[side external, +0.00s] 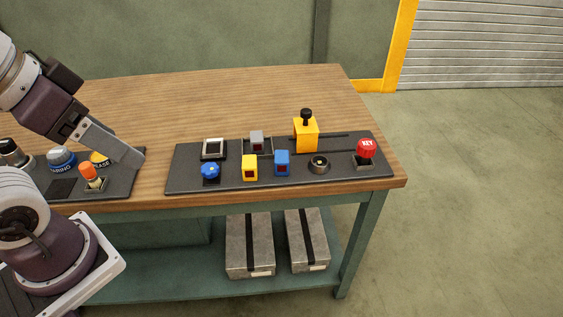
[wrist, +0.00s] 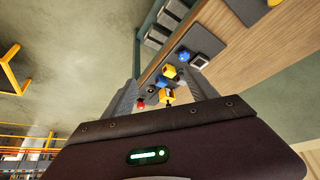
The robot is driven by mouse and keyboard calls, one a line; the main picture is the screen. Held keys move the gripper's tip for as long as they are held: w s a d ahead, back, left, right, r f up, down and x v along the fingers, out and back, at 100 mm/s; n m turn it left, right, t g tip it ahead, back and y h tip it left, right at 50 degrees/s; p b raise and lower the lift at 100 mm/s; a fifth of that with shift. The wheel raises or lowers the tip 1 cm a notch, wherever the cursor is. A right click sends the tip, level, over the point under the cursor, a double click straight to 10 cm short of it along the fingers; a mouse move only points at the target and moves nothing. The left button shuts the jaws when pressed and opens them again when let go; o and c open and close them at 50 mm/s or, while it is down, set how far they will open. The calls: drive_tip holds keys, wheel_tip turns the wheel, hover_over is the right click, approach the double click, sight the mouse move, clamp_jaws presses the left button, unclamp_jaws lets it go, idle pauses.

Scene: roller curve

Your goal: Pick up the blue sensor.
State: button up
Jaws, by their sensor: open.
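The blue sensor (side external: 282,162) is a small upright blue block with a dark reddish face. It stands on the dark panel (side external: 225,181), between a yellow sensor (side external: 250,167) and a dark ring (side external: 319,163). My gripper (side external: 133,158) is open and empty, left of this panel and above the left panel. In the wrist view my gripper (wrist: 164,88) shows its two fingers apart at either side. A small blue shape between them, likely the blue sensor (wrist: 161,81), shows far off beside the yellow sensor (wrist: 169,71).
The left panel (side external: 118,184) holds several items. The wooden table (side external: 220,95) is clear behind.

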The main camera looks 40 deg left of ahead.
drive_tip(key=shift+c, duration=1)
